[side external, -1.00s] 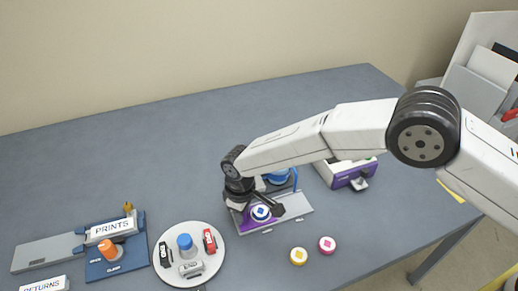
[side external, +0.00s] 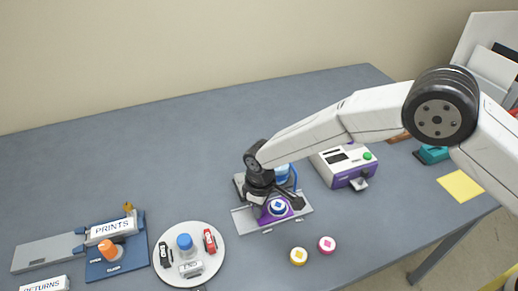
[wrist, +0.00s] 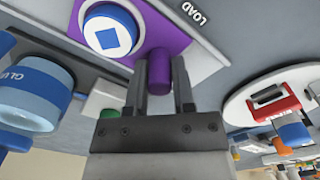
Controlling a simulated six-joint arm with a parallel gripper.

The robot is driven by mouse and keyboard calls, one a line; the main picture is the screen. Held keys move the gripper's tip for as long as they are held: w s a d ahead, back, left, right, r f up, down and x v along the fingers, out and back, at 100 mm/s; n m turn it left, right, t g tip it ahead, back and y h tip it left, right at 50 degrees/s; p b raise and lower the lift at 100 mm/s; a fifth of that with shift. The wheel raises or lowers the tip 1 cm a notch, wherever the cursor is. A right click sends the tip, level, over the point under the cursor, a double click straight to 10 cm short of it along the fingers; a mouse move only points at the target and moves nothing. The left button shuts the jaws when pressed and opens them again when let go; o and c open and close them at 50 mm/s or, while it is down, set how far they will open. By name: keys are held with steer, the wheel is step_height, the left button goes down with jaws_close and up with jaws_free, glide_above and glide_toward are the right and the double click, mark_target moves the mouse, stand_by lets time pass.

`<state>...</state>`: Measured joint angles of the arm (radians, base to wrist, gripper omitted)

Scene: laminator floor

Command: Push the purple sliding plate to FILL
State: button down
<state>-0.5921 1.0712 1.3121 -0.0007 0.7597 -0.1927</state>
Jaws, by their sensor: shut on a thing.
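The purple sliding plate (side external: 266,218) sits on a grey track (side external: 243,221), partly hidden by my gripper (side external: 277,196) in the side external view. The word LOAD (wrist: 194,12) is printed on the track beside the plate. I cannot see a FILL mark.
A blue glue container (wrist: 35,95) stands close behind my gripper. A white and purple machine (side external: 345,160) is to the right. Yellow (side external: 298,256) and pink (side external: 327,244) discs lie in front of the track. A round white tray (side external: 217,236) with small items is to the left.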

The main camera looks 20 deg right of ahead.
steer(key=shift+c, duration=2.2)
jaws_free()
steer(key=shift+r, duration=0.15)
steer(key=shift+r, duration=3.8)
